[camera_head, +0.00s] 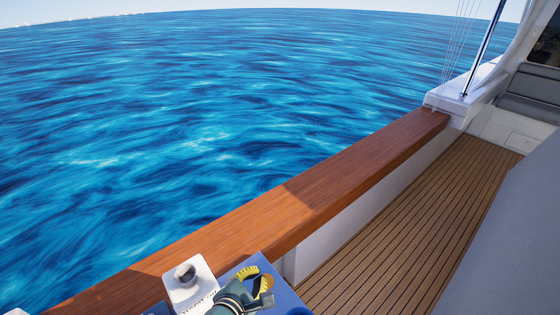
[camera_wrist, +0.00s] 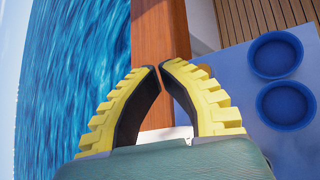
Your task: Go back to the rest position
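My gripper (camera_head: 257,283) is at the bottom of the head view, partly cut off by the frame's edge. It has two yellow, ridged fingers with dark inner faces. In the wrist view the fingertips of my gripper (camera_wrist: 159,67) come together almost touching, and I see nothing held between them. The gripper is above or beside a blue surface (camera_wrist: 236,65); its exact height is hard to tell.
Two round blue dishes or recesses (camera_wrist: 276,55) lie on the blue surface. A white block with a round grey opening (camera_head: 190,290) stands left of my gripper. A wooden rail (camera_head: 290,212) runs along the boat's side, with water beyond. The plank deck (camera_head: 420,225) is clear.

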